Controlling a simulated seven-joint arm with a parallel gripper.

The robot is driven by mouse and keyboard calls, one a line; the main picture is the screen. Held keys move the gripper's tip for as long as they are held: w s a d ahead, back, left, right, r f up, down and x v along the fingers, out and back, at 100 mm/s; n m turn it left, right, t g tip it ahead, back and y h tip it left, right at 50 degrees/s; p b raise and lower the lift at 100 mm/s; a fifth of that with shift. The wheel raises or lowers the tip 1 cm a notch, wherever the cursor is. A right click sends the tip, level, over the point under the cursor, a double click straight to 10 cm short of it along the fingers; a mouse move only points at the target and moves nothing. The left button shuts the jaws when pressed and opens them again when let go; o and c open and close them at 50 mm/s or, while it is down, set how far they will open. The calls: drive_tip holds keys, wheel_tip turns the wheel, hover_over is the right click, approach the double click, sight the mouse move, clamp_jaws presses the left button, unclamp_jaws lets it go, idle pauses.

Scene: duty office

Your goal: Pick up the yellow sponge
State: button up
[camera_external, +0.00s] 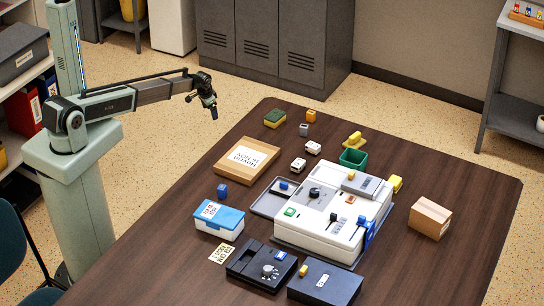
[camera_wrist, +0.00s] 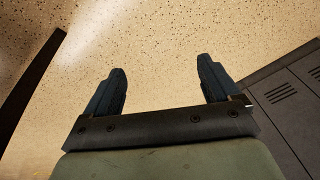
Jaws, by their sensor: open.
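The yellow sponge (camera_external: 275,118) has a green top layer and lies near the far left corner of the dark wooden table. My gripper (camera_external: 211,105) is in the air to the left of the sponge, beyond the table's edge and apart from it. In the wrist view my gripper (camera_wrist: 162,88) has its two fingers spread wide, with only the speckled floor between them. The sponge does not show in the wrist view.
A small orange block (camera_external: 311,116) and a grey block (camera_external: 304,129) sit right of the sponge. A framed board (camera_external: 225,170) lies nearer. A large white device (camera_external: 310,232) fills the table's middle. Grey lockers (camera_external: 272,45) stand behind. The table's right side has bare room.

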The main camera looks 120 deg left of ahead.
drive_tip(key=s+a+r+n, duration=0.1)
drive_tip(key=s+a+r, duration=0.5)
drive_tip(key=s, duration=0.2)
wheel_tip(320, 180, up, 30)
drive_tip(key=n+h, duration=0.1)
drive_tip(key=n, duration=0.2)
hover_over(275, 116)
drive_tip(key=d, duration=0.2)
drive_tip(key=shift+t, duration=0.3)
drive_tip(key=shift+w+a+f, duration=0.1)
drive_tip(key=shift+a+f, duration=0.2)
drive_tip(key=shift+f, duration=1.95)
drive_tip(key=shift+s+a+f, duration=0.1)
drive_tip(key=shift+a+f, duration=0.15)
drive_tip(key=shift+f, duration=2.05)
drive_tip(key=shift+w+a+f, duration=0.1)
drive_tip(key=shift+a+f, duration=0.2)
drive_tip(key=shift+f, duration=1.95)
drive_tip(key=shift+f, duration=0.1)
drive_tip(key=shift+c, duration=0.4)
